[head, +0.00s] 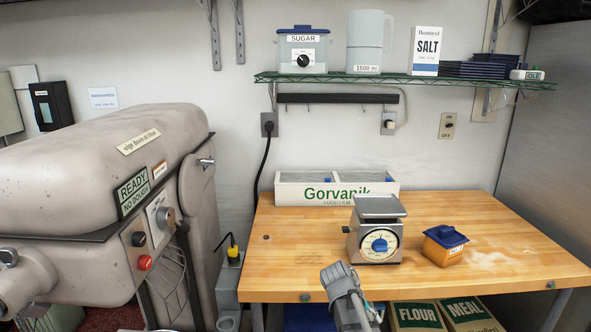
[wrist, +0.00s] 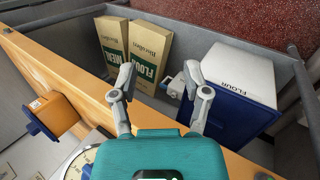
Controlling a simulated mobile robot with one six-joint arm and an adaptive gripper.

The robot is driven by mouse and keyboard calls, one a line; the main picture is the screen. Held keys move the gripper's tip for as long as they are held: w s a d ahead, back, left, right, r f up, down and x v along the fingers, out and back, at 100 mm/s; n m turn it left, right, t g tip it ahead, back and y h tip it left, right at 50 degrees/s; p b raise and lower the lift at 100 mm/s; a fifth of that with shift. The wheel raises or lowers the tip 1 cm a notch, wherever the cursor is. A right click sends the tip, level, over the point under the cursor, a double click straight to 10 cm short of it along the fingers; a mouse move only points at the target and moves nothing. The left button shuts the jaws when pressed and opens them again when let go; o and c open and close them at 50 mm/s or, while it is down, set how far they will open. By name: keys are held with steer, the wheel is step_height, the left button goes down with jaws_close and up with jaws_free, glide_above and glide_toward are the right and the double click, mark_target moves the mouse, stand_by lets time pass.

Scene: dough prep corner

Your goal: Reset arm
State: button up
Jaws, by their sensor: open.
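My gripper (wrist: 160,82) is open in the wrist view, its two grey fingers spread above the teal gripper body. I see nothing held between them. They are seen against the table's front edge and the storage space below it. In the head view part of my arm rises at the bottom centre, in front of the wooden table (head: 280,245). The fingers cannot be made out clearly there.
A dial scale (head: 375,240) and an orange tub with a blue lid (head: 443,246) stand on the table; the tub also shows in the wrist view (wrist: 58,112). Paper bags (wrist: 150,50) and a blue flour bin with a white lid (wrist: 238,75) are below the edge.

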steer(key=s+a+m+y+p, duration=0.1)
steer(key=s+a+y+p, duration=0.1)
steer(key=s+y, duration=0.4)
steer(key=shift+s+a+t, duration=0.3)
steer(key=shift+s+a, duration=0.4)
steer(key=shift+s, duration=0.85)
steer(key=shift+r, duration=0.1)
